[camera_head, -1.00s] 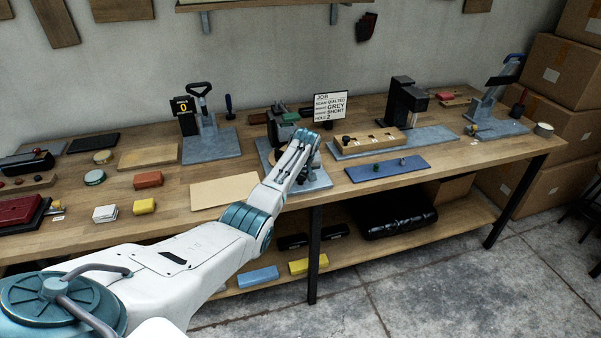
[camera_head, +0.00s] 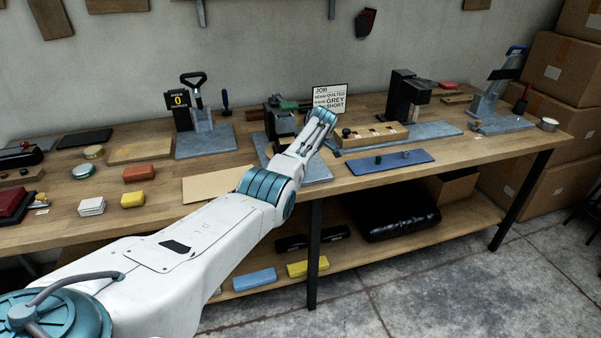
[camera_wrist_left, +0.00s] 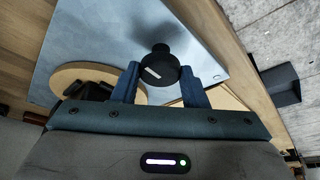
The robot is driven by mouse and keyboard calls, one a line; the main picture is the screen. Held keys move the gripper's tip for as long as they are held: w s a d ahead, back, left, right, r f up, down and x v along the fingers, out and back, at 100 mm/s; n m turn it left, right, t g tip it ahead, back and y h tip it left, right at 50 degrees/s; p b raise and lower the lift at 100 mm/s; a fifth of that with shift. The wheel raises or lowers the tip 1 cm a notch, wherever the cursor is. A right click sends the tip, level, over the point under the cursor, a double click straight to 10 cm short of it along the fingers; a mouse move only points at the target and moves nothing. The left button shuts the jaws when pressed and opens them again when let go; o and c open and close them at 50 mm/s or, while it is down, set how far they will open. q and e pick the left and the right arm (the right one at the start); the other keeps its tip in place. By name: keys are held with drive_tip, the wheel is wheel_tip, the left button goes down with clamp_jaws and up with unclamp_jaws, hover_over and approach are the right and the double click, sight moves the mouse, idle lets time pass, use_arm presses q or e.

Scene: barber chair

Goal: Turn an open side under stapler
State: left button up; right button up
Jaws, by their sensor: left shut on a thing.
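My left gripper (camera_head: 323,114) reaches over a bench station with a blue-grey base plate (camera_head: 318,172) and a dark upright machine with a green part (camera_head: 280,118), which looks like the stapler. In the left wrist view the two blue fingers of my left gripper (camera_wrist_left: 160,72) are shut on a black knob (camera_wrist_left: 160,54) with a white mark. The knob stands over the blue-grey plate (camera_wrist_left: 95,35). A round tan disc (camera_wrist_left: 68,78) lies left of the fingers, partly hidden by dark parts. My arm hides part of the station in the head view. My right gripper is not in view.
A job sign (camera_head: 330,99) stands behind my gripper. A wooden block with pegs (camera_head: 372,134) and a blue mat (camera_head: 380,168) lie to the right. A lever press (camera_head: 196,110) stands to the left. A tan sheet (camera_head: 212,184) lies in front of it.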

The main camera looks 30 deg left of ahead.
use_arm(q)
drive_tip(key=shift+n+b, duration=0.4)
drive_tip(key=shift+b, duration=0.05)
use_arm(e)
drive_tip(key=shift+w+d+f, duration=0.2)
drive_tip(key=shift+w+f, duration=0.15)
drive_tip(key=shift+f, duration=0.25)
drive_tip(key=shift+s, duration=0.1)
use_arm(q)
drive_tip(key=o, duration=1)
drive_tip(key=shift+c, duration=0.2)
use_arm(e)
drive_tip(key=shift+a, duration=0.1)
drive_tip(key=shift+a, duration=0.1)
